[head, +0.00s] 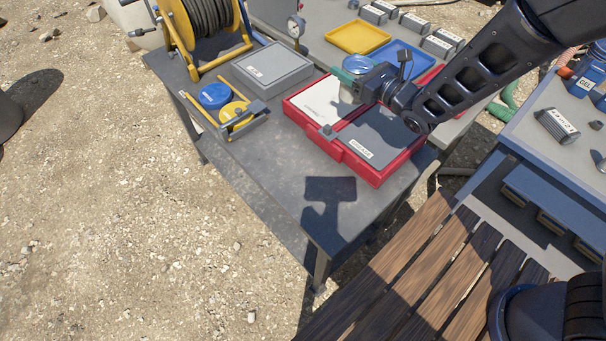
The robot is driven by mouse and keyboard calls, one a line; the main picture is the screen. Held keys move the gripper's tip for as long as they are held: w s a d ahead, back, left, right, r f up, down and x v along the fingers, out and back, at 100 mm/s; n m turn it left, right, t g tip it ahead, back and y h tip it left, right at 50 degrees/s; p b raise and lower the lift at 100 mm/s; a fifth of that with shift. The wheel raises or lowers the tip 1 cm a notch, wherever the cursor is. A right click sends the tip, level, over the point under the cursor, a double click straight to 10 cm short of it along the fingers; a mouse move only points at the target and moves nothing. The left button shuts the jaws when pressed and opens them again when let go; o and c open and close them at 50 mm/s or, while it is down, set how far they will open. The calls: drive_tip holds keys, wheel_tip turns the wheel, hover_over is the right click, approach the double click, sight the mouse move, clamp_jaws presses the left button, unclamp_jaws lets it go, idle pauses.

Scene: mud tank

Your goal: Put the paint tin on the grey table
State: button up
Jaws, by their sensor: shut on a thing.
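The paint tin (357,64) is a small silvery tin with a pale blue top, in the upper middle of the head view. My gripper (350,77) reaches in from the upper right and is shut on the tin. One teal finger shows against the tin's side; the other is mostly hidden. The tin looks upright and is held above the table, over the back of the red case.
On the grey table are a red case (367,167) with white and grey panels, a grey box (272,68), a yellow hose reel (177,30) and a blue round lid (214,95). Yellow (358,37) and blue trays lie behind. A wooden slatted surface (408,268) is in front.

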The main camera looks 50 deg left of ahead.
drive_tip(key=s+r+n+g, duration=0.2)
drive_tip(key=s+g, duration=0.1)
drive_tip(key=s, duration=0.6)
drive_tip(key=s+r+n+g, duration=0.1)
drive_tip(key=s+r+g, duration=0.15)
drive_tip(key=s, duration=0.65)
drive_tip(key=shift+t+h, duration=0.25)
drive_tip(key=shift+h, duration=0.15)
drive_tip(key=shift+w+a+f, duration=0.1)
drive_tip(key=shift+f, duration=6.15)
drive_tip(key=shift+w+a+f, duration=0.1)
drive_tip(key=shift+f, duration=6.1)
drive_tip(key=o, duration=1.4)
drive_tip(key=shift+f, duration=0.1)
drive_tip(key=shift+d, duration=0.2)
drive_tip(key=shift+o, duration=0.4)
drive_tip(key=v, duration=1.1)
drive_tip(key=shift+w+d, duration=0.1)
drive_tip(key=shift+d, duration=0.25)
